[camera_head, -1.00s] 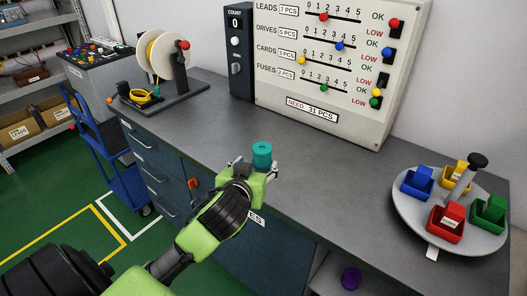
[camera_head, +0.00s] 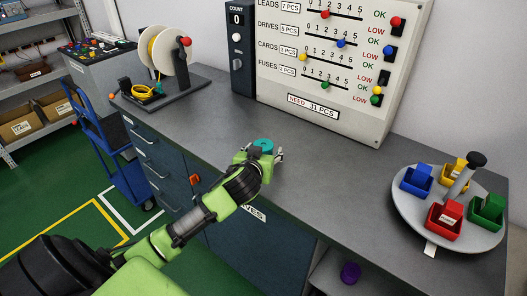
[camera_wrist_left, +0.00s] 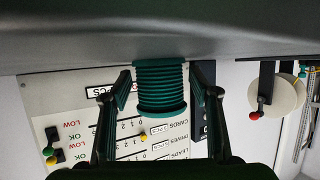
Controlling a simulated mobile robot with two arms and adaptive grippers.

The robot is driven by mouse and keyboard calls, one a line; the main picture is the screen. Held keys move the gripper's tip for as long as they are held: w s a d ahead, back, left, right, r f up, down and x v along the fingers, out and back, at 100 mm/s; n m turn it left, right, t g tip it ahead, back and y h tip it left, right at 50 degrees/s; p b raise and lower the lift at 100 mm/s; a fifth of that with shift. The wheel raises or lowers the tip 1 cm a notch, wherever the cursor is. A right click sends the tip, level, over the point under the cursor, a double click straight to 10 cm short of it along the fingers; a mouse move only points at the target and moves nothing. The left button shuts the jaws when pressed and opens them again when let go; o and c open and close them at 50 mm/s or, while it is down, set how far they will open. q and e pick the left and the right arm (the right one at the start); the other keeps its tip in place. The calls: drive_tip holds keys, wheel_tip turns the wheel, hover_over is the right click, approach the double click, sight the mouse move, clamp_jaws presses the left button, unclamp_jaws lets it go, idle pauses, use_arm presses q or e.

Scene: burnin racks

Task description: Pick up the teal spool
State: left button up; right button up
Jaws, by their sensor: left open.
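The teal spool (camera_head: 263,144) stands on the grey bench near its front edge, its lower part hidden behind my left gripper (camera_head: 264,155) in the head view. In the left wrist view the ribbed spool (camera_wrist_left: 161,88) hangs upside down from the bench surface at the top of the picture. It lies between the two open fingers of my left gripper (camera_wrist_left: 160,105), with a finger on each side and a small gap visible at least on the right. My right gripper is not in view.
A round tray (camera_head: 408,216) with blue, yellow, red and green bins stands on the right of the bench (camera_head: 330,180). A count board (camera_head: 330,130) stands at the back. A reel stand (camera_head: 165,105) is at the far left. A purple object (camera_head: 350,272) lies on a lower shelf.

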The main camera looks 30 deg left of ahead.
use_arm(q)
drive_tip(key=c, duration=1.3)
drive_tip(key=shift+r, duration=0.1)
drive_tip(key=shift+c, duration=0.2)
